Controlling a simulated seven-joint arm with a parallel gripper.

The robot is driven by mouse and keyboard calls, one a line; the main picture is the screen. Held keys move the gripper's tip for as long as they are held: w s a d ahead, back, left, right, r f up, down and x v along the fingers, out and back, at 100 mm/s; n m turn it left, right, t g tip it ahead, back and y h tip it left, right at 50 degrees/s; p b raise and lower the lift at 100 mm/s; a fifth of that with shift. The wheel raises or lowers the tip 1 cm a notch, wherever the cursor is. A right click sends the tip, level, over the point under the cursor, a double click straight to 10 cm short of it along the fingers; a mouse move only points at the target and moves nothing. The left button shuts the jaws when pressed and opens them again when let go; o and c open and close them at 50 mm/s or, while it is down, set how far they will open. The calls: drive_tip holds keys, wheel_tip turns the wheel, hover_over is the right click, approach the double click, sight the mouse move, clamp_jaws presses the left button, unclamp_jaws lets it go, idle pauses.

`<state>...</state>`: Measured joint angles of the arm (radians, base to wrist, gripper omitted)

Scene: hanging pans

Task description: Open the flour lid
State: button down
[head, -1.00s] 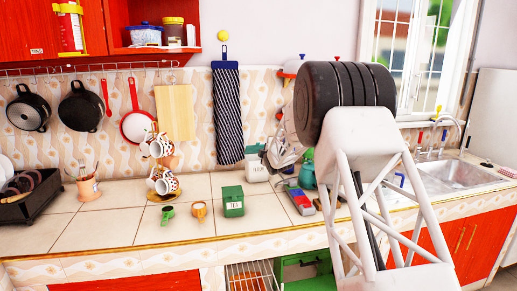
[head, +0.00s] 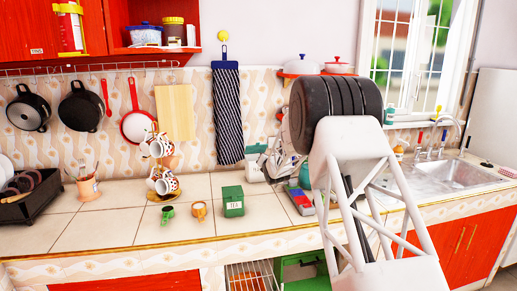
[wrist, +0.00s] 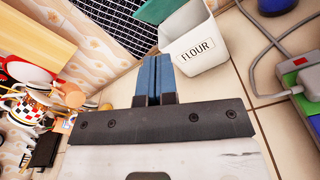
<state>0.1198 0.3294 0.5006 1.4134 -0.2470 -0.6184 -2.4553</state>
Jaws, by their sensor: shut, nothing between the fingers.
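The flour canister is a white box with a dark FLOUR label (wrist: 195,50), at the top centre of the wrist view. Its green lid (wrist: 154,10) looks tilted up at the rim, and part of the pale inside seems to show. In the head view the canister (head: 256,173) stands on the counter near the wall, partly behind my gripper. My gripper's blue fingers (wrist: 157,62) are together and empty, close beside the canister's left side in the wrist view. In the head view my gripper (head: 270,168) is small, and its contact with the canister cannot be told.
A green TEA canister (head: 233,202) stands in front and left of the flour. A grey and green device with a cable (wrist: 300,85) lies to the right of it. A mug stand (head: 162,170) is on the left. The front counter is mostly clear.

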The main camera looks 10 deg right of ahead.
drive_tip(key=n, duration=0.2)
drive_tip(key=f+n, duration=0.1)
drive_tip(key=n, duration=0.2)
drive_tip(key=shift+w+f+n, duration=0.15)
drive_tip(key=shift+n, duration=0.15)
drive_tip(key=shift+w, duration=0.15)
approach(257, 144)
drive_tip(key=shift+w+f, duration=1.85)
drive_tip(key=shift+f, duration=0.05)
drive_tip(key=shift+w+r, duration=1.4)
drive_tip(key=shift+w, duration=0.2)
drive_tip(key=shift+w+a+r, duration=0.1)
